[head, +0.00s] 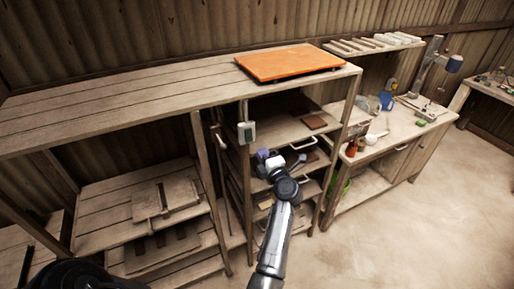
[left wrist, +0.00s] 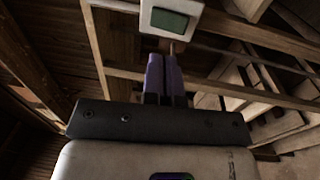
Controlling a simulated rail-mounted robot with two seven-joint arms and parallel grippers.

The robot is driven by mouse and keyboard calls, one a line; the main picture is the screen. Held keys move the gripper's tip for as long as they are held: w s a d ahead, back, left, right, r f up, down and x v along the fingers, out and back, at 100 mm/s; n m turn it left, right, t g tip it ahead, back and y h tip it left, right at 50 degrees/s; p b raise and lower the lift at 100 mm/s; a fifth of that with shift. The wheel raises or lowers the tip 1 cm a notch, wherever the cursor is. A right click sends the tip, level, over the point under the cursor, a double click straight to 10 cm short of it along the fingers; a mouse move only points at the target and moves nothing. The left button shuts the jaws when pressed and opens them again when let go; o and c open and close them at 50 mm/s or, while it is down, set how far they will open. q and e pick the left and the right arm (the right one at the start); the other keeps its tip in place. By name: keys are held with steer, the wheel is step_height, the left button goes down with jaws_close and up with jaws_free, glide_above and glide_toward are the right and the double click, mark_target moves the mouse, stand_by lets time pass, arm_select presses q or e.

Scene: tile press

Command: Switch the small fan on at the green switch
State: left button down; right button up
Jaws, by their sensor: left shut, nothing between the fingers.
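The green switch (head: 246,132) is a white box with a green face, fixed to the front post of the wooden shelf unit. It also shows large at the top of the left wrist view (left wrist: 170,20), cut off by the frame edge. My left gripper (head: 263,155) is just below and to the right of the switch in the head view. Its purple fingers (left wrist: 164,72) are shut and empty, with their tips close below the box in the wrist view. I cannot tell whether they touch it. I cannot make out the small fan. My right gripper is not in view.
An orange slab (head: 288,63) lies on the shelf top. Brown tiles (head: 314,122) lie on the shelves behind my left arm. A wooden press-like board (head: 165,198) is on the lower left shelf.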

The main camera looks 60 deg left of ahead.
arm_select(q)
steer(key=shift+s+d+f, duration=0.1)
steer(key=shift+s+d, duration=0.1)
steer(key=shift+d, duration=1.35)
